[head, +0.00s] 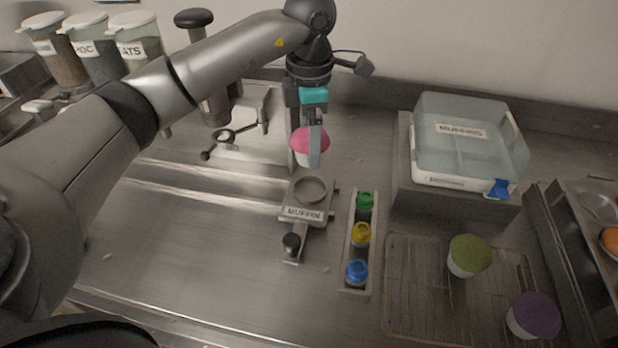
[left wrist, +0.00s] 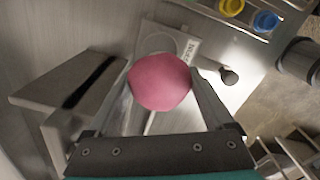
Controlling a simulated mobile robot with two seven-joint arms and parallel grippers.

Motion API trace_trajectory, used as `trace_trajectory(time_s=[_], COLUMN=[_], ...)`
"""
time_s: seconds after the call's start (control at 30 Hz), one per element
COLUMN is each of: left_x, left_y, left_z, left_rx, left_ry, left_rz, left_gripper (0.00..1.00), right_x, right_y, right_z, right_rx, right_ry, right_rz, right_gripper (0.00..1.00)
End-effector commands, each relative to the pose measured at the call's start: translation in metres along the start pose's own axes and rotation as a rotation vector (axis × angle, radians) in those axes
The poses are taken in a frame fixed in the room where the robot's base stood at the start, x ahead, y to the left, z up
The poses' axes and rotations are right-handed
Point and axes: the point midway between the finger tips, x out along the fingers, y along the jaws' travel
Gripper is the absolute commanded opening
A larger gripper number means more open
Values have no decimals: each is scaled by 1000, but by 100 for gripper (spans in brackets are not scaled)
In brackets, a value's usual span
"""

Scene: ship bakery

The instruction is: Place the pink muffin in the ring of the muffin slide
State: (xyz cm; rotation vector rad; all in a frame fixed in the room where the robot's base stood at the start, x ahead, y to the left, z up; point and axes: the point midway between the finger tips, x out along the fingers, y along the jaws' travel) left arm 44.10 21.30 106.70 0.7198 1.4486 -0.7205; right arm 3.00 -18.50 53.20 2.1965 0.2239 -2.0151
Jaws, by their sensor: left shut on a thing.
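The pink muffin (head: 307,141) has a pink top and a pale lower part. My left gripper (head: 312,150) is shut on it and holds it above and behind the muffin slide (head: 305,212). In the left wrist view the pink muffin (left wrist: 160,81) sits between the two fingers. The slide's ring (head: 311,190) is empty in the head view; it also shows in the left wrist view (left wrist: 157,42), partly hidden by the muffin. The slide has a MUFFIN label and a dark knob (head: 291,241) at its front. My right gripper is not in view.
A rack with green, yellow and blue capped jars (head: 359,235) stands right of the slide. A wire rack (head: 420,300) holds green (head: 469,255) and purple (head: 533,316) muffins. A clear MUFFINS bin (head: 470,135) stands behind it. The counter left of the slide is clear.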

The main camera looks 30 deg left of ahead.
Motion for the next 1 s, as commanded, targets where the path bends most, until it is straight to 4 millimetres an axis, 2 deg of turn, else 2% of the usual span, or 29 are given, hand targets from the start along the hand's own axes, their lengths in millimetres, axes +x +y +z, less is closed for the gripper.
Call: trace_trajectory(time_s=[0.03, 0.13, 0.43, 0.63, 1.0], left_x=[14, 34, 58, 88, 94], left_y=[-1, 0, 0, -1, 0], left_z=[-1, -1, 0, 0, 0], left_rx=[-1, -1, -1, 0, 0], left_ry=[4, 3, 1, 1, 0], left_rz=[-3, -2, -1, -2, 1], left_gripper=[55, 55, 55, 55, 55], right_x=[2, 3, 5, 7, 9], right_y=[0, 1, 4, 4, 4], right_z=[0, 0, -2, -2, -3], right_rx=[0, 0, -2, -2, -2], right_ry=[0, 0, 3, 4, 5], right_rz=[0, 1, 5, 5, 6], right_gripper=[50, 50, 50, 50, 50])
